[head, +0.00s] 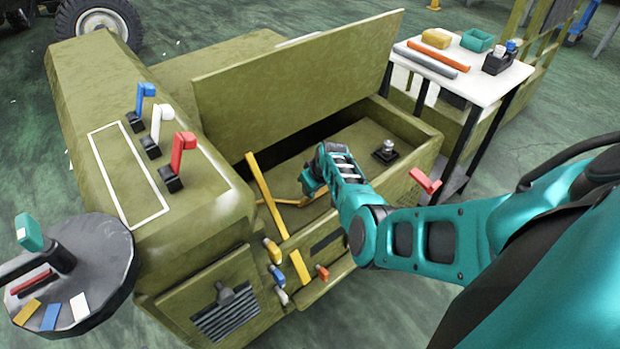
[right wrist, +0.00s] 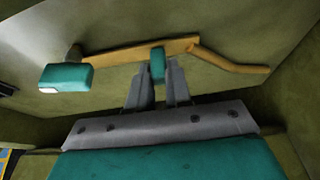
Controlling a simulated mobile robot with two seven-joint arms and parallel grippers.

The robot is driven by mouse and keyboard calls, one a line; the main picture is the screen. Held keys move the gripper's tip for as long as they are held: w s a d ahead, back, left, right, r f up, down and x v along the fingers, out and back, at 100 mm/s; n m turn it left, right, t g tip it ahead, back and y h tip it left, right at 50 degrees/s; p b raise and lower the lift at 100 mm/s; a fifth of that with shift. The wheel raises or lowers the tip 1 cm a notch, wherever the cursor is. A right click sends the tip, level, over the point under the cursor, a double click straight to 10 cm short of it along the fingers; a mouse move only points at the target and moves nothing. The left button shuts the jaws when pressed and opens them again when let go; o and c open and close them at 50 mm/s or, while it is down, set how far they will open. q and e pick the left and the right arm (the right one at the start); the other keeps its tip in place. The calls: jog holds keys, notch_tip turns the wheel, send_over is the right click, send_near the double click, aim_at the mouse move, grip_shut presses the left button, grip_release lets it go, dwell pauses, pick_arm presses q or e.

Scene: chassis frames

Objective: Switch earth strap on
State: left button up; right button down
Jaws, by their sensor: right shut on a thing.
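In the right wrist view an orange-yellow strap (right wrist: 112,54) runs across a green wall, with a second angled piece (right wrist: 232,64) to its right. I take this for the earth strap. A teal block (right wrist: 66,77) with a white end is at its left. My right gripper (right wrist: 158,85) is shut on a small teal tab (right wrist: 157,64) at the strap, between its two fingers. In the head view the right gripper (head: 312,187) reaches into the open green compartment; its fingertips are mostly hidden. A thin orange piece (head: 286,202) shows beside it. My left gripper is not in view.
A raised lid (head: 290,85) stands behind the compartment. A yellow bar (head: 265,195) leans across its front edge. Blue, white and red (head: 182,150) levers stand left. A red handle (head: 426,181) is at the right corner. A white table (head: 480,85) with several items stands beyond.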

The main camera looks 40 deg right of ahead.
jog(key=shift+s+m+h+p, duration=0.35)
jog(key=shift+m+p, duration=0.15)
jog(key=shift+m, duration=0.4)
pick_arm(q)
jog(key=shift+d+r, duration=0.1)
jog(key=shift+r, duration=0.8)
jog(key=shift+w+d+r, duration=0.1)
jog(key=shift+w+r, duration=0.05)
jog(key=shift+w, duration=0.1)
pick_arm(e)
jog(key=shift+f, duration=0.1)
jog(key=c, duration=1.1)
grip_release()
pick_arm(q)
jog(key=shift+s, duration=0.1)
pick_arm(e)
jog(key=shift+o, duration=0.3)
